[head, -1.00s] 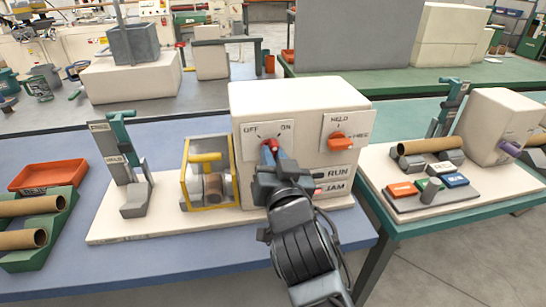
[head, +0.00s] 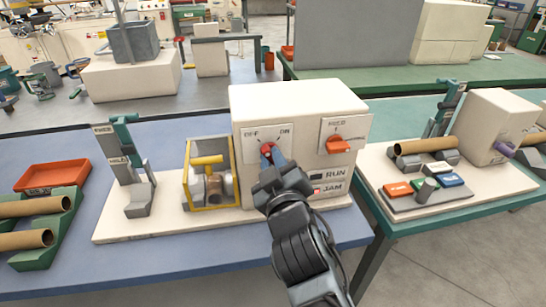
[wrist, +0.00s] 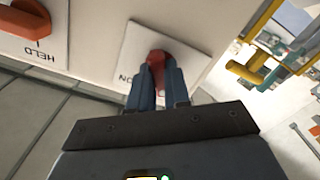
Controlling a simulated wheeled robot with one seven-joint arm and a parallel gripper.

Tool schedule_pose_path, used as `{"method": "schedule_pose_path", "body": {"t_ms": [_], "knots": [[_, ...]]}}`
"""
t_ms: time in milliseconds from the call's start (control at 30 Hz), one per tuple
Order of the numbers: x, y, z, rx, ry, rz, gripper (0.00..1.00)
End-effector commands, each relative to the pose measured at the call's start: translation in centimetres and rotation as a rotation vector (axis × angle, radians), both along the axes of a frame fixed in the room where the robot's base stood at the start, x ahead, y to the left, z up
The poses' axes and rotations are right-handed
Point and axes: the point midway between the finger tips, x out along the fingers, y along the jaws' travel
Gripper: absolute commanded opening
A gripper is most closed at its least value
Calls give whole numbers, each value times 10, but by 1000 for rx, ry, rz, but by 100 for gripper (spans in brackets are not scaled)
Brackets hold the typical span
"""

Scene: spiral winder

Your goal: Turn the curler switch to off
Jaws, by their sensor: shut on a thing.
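The curler switch is a red knob (head: 267,148) on a pale plate marked OFF at left and ON at right, on the front of the cream machine box (head: 300,97). My gripper (head: 269,160) is at the plate, its blue fingers shut on the knob. In the wrist view the red knob (wrist: 158,60) shows between the two fingers (wrist: 160,84). The fingers hide part of the knob, so I cannot tell exactly where it points.
An orange HELD/FREE knob (head: 338,145) sits to the right on the same box, above the RUN and JAM labels (head: 334,181). A yellow-framed guard (head: 187,186) stands close on the left. A second machine (head: 497,118) stands on the right-hand table.

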Motion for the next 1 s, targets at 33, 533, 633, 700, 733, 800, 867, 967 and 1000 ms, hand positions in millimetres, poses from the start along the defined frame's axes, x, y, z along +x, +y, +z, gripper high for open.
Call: {"method": "schedule_pose_path", "body": {"t_ms": [33,533,633,700,733,800,867,967,1000], "knots": [[0,0,2,-20,-7,1,0],[0,0,1,-110,-33,1,0],[0,0,1,-110,-33,1,0],[0,0,1,-110,-33,1,0],[0,0,1,-110,-33,1,0],[0,1,0,-109,-33,1,18],[0,0,1,-109,-33,1,24],[0,0,0,-108,-32,1,34],[0,0,0,-108,-32,1,37]]}}
